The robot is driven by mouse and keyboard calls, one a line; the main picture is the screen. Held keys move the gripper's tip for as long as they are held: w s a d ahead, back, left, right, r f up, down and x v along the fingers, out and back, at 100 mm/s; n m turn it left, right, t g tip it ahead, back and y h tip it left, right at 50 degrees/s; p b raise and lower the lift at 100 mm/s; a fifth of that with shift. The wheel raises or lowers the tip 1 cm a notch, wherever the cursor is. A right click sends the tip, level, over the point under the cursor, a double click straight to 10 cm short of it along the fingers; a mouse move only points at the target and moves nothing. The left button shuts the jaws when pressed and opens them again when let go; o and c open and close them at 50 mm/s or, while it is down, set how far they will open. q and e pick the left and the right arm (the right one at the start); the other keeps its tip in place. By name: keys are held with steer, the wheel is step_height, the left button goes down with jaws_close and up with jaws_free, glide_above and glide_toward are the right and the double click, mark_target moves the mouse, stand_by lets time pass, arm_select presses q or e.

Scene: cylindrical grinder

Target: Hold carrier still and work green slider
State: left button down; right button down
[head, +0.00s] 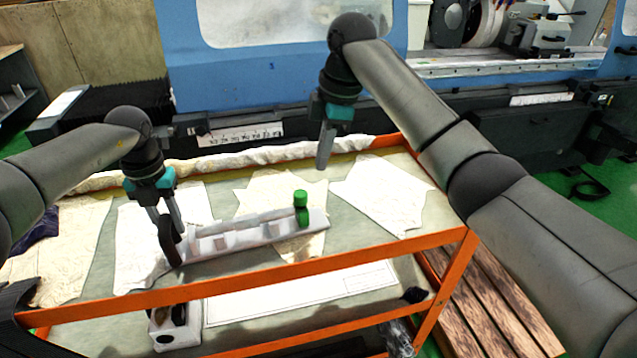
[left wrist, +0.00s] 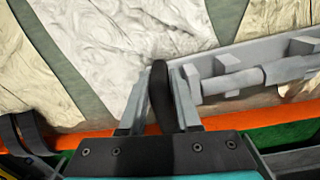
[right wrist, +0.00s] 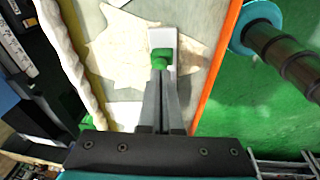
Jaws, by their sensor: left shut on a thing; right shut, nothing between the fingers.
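The carrier (head: 247,237) is a long pale grey tray-like piece lying on the cart top in the head view; it also shows in the left wrist view (left wrist: 240,85). The green slider (head: 301,208) stands upright near its right end and shows in the right wrist view (right wrist: 161,58). My left gripper (head: 176,262) is shut on a dark handle (left wrist: 159,95) at the carrier's left end. My right gripper (head: 325,166) is shut and empty, above and beyond the slider in the head view, apart from it.
The orange-railed cart (head: 240,283) has rails along its front and right sides. A small white block with a dark opening (head: 174,328) sits at the front left. The blue grinder (head: 270,70) stands behind.

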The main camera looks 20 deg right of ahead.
mark_target(301, 207)
steer(key=w+d+m+t+y, duration=0.1)
steer(key=d+m+y, duration=0.4)
steer(key=d+m, duration=0.55)
steer(key=shift+m, duration=0.75)
steer(key=x, duration=1.1)
steer(key=shift+s+a, duration=0.1)
steer(key=shift+a, duration=0.4)
steer(key=shift+s+a+r, duration=0.15)
steer(key=shift+a, duration=0.25)
steer(key=shift+s+a+r, duration=0.1)
steer(key=shift+s+a, duration=0.05)
steer(key=shift+a, duration=0.25)
steer(key=shift+s+a, duration=0.15)
steer(key=shift+a, duration=0.3)
steer(key=shift+s+a, duration=0.2)
steer(key=shift+a, duration=0.25)
steer(key=shift+s+a, duration=0.2)
steer(key=shift+a, duration=0.3)
arm_select(q)
steer(key=shift+d, duration=0.1)
